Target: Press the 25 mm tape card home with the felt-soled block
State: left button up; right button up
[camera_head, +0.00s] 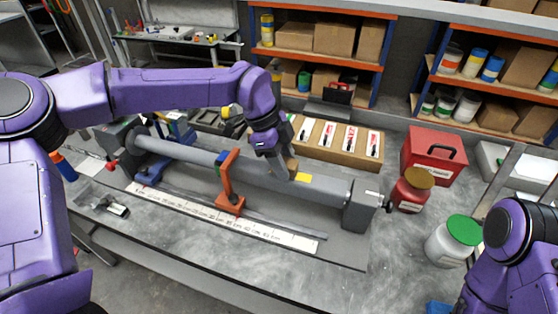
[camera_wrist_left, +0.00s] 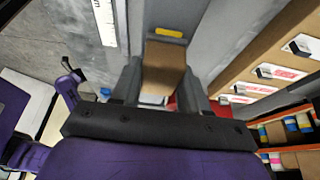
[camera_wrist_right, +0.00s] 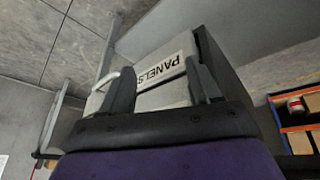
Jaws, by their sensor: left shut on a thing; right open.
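My left gripper (camera_head: 280,164) is shut on a tan-brown block (camera_wrist_left: 165,70), low over the right half of the long grey tube (camera_head: 240,172). In the left wrist view the block sits between the fingers (camera_wrist_left: 163,85), right beside a yellow patch (camera_wrist_left: 169,33) on the tube. The yellow patch (camera_head: 303,177) also shows in the head view, just right of the gripper. The block's sole is hidden, so I cannot tell whether it touches the tube. White cards with red labels (camera_head: 349,140) lie in a cardboard tray behind the tube. My right gripper (camera_wrist_right: 162,78) is open and empty.
An orange clamp (camera_head: 230,185) straddles the tube, with a white ruler (camera_head: 215,217) in front. A red toolbox (camera_head: 434,156), a red jar (camera_head: 411,188) and a green-lidded jar (camera_head: 453,239) stand right. A box marked PANELS (camera_wrist_right: 160,72) lies beyond my right fingers.

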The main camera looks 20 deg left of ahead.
pick_arm(q)
jog(key=shift+d+b, duration=0.65)
jog(key=shift+d, duration=1.95)
jog(key=shift+a+r, duration=0.1)
jog(key=shift+r, duration=0.15)
notch_tip(320, 180, up, 7)
jog(key=p, duration=0.4)
jog(key=shift+p, duration=0.3)
jog(key=shift+f, duration=0.2)
